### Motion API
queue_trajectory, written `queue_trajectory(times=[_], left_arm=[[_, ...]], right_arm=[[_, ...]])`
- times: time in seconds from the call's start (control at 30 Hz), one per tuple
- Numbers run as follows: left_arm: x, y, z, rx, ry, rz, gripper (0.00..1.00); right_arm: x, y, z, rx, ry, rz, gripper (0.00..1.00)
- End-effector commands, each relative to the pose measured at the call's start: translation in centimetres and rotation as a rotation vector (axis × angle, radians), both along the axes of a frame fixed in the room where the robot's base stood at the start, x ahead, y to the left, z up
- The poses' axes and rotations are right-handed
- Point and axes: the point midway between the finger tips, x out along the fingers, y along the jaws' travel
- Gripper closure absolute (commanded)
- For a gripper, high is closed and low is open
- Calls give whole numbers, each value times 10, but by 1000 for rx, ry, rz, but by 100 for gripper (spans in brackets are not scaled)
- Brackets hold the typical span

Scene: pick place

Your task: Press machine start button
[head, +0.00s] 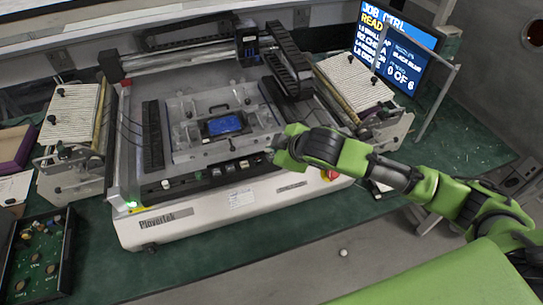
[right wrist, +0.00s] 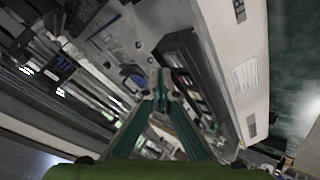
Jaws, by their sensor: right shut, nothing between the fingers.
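The white and grey machine (head: 215,216) labelled "Playertek" stands on the green bench. Its dark front strip (head: 190,181) carries several small buttons, among them a pale one (head: 166,184); I cannot read which is the start button. My right gripper (head: 273,156) is at the right part of this strip, its fingertips partly hidden by its own green body. In the right wrist view the gripper (right wrist: 160,88) is shut and empty, its tips in front of the dark button panel (right wrist: 186,67). I cannot tell whether they touch it. My left gripper is not in view.
A red knob (head: 331,175) sits at the machine's right front, below my right arm. A screen (head: 397,45) reading "0 of 6" stands behind right. A green circuit board (head: 40,258) lies in a dark tray at left. A green light (head: 131,205) glows at the left corner.

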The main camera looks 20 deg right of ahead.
Motion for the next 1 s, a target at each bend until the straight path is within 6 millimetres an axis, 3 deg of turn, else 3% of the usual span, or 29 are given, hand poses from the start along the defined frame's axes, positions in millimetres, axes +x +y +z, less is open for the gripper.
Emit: queue_trajectory(times=[1.0], left_arm=[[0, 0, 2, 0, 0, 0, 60]], right_arm=[[0, 0, -9, 0, 0, 0, 100]])
